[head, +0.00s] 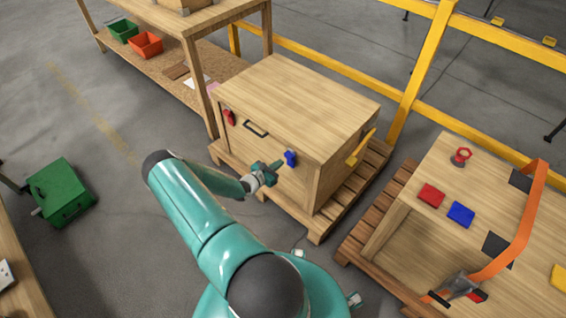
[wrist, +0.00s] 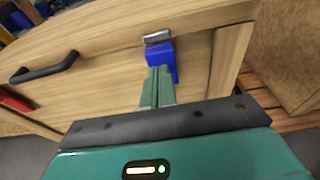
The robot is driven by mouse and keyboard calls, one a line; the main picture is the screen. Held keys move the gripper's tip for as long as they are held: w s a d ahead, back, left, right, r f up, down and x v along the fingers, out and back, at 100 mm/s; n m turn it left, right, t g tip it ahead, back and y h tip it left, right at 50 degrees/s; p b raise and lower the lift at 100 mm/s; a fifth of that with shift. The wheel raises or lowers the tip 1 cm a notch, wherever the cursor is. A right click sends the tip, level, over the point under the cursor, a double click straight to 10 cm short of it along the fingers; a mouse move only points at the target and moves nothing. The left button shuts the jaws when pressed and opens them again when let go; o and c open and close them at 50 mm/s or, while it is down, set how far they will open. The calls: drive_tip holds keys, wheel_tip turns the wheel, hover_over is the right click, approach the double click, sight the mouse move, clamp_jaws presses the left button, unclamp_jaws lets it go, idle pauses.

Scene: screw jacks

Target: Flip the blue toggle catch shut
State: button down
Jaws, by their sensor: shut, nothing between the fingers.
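The blue toggle catch (head: 290,158) is on the front face of a wooden crate (head: 318,95), near its right end. In the wrist view the blue catch (wrist: 161,60) sits just below a grey metal piece (wrist: 157,37) near the lid edge. My gripper (head: 279,165) is shut and empty, its fingers pointing at the crate front beside the catch. In the wrist view the fingertips (wrist: 159,72) overlap the lower left of the catch and hide part of it; I cannot tell whether they touch it.
A black handle (head: 256,129) and a red catch (head: 229,117) are left of the blue catch. A yellow lever (head: 361,147) sticks out from the crate's right side. The crate stands on a pallet (head: 316,236). Another bench (head: 405,240) stands at right. Open floor lies left.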

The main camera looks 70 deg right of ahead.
drive_tip(key=r+v, duration=0.1)
drive_tip(key=v, duration=0.9)
drive_tip(key=shift+r, duration=0.15)
drive_tip(key=w+a+r+m+t+y, duration=0.1)
drive_tip(key=w+a+r+m+y, duration=0.3)
drive_tip(key=a+r, duration=0.4)
drive_tip(key=w+a+r+m+t+y, duration=0.1)
drive_tip(key=w+a+r+m, duration=0.35)
drive_tip(key=r, duration=0.65)
drive_tip(key=w+a+r+m+t+y, duration=0.1)
drive_tip(key=w+a+r+m+y, duration=0.2)
drive_tip(key=w+a+r, duration=0.45)
drive_tip(key=s+a+r+m+t+y, duration=0.1)
drive_tip(key=s+a+r+t+y, duration=0.2)
drive_tip(key=a+r, duration=0.8)
drive_tip(key=s+a+r+t+y, duration=0.3)
drive_tip(key=s+a+r+t, duration=0.3)
drive_tip(key=a+r, duration=0.6)
drive_tip(key=s+a, duration=0.2)
drive_tip(key=a, duration=0.2)
drive_tip(key=shift+r+m, duration=0.35)
drive_tip(key=shift+s+a, duration=0.1)
drive_tip(key=shift+s, duration=0.05)
